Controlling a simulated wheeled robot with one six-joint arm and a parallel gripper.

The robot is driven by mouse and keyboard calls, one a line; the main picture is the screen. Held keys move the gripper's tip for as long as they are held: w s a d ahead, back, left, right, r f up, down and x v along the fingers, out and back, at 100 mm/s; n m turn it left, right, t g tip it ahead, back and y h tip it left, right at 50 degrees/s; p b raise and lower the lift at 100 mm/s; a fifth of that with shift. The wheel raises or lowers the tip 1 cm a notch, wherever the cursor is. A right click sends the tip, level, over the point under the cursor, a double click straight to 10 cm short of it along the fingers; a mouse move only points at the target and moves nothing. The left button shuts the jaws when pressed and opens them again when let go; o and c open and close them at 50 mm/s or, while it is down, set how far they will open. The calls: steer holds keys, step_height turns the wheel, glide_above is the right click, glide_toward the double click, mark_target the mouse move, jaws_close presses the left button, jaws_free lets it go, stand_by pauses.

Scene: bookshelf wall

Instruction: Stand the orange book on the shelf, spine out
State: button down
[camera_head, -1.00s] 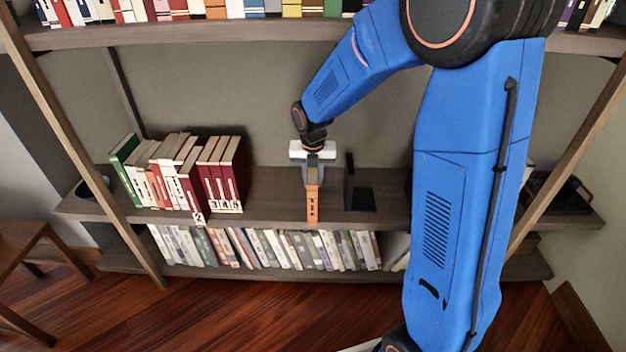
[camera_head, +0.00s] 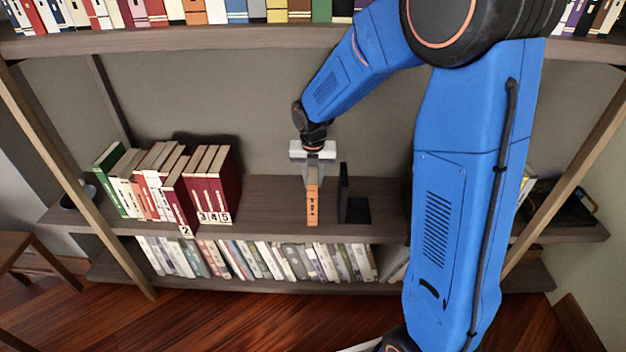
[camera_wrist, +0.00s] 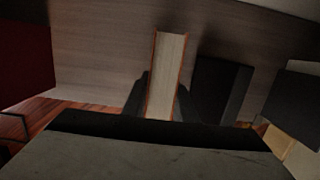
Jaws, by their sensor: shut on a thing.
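The orange book (camera_head: 312,206) is upright in the head view, its narrow orange spine with dark marks facing out. It is near the shelf's (camera_head: 270,208) front edge; I cannot tell whether its bottom touches the board. My gripper (camera_head: 314,171) is shut on the book's upper part. In the wrist view the book (camera_wrist: 166,75) shows pale pages between orange covers, with a dark finger on each side of my gripper (camera_wrist: 163,105). A black bookend (camera_head: 344,195) stands just right of the book, a narrow gap apart.
Dark red numbered books (camera_head: 212,192) and a leaning row of books (camera_head: 145,180) stand to the left, with bare board between them and the orange book. A full lower shelf of books (camera_head: 260,262) is below, and an upper shelf (camera_head: 250,42) is above.

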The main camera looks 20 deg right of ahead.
mark_target(313, 169)
steer(key=shift+f, duration=0.2)
stand_by(0.6)
steer(key=c, duration=1.4)
jaws_free()
steer(key=shift+o, duration=0.2)
steer(key=r, duration=0.5)
steer(key=s+r, duration=0.1)
steer(key=r, duration=0.1)
steer(key=shift+a+r, duration=0.2)
